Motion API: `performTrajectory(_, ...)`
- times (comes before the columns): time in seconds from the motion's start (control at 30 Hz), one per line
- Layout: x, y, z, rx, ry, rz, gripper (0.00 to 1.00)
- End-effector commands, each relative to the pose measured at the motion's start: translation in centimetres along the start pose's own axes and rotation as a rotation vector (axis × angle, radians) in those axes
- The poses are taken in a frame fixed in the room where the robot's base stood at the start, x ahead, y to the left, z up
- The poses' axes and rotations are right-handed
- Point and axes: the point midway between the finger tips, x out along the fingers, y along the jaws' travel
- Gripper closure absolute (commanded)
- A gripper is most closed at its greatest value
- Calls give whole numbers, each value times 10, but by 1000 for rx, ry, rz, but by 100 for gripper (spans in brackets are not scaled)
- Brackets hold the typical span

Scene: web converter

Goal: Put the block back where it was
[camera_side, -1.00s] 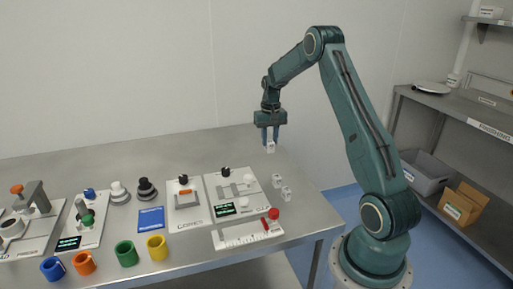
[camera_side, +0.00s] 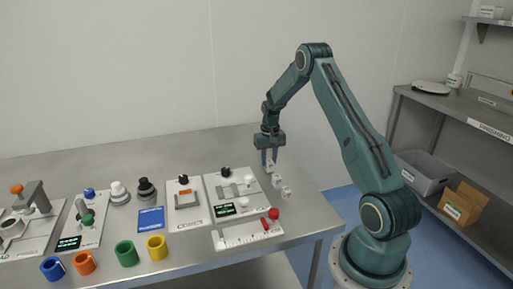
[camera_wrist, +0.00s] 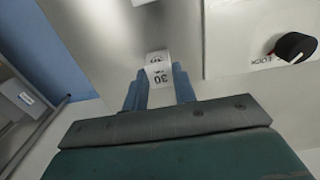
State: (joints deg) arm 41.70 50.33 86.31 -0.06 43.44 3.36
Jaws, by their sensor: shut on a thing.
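My gripper (camera_side: 269,158) points down over the right part of the bench, with its fingers shut on a small white block (camera_side: 269,167). In the wrist view the block (camera_wrist: 158,76) sits between the two blue fingertips and shows dark printing that reads 30. It is behind and in line with two similar white blocks, one nearer (camera_side: 277,181) and one nearest the bench edge (camera_side: 286,194). I cannot tell whether the held block touches the bench top.
A white panel with a black knob (camera_side: 226,172) and display lies just left of the blocks. Several coloured rings and fixtures fill the left. The bench behind the gripper is clear.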

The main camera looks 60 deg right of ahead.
Motion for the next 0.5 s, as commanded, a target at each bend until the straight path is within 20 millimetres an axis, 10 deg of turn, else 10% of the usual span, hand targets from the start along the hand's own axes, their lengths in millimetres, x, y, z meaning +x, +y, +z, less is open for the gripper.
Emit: performTrajectory(0.5, 7, 0, 0, 0, 2, 0, 100)
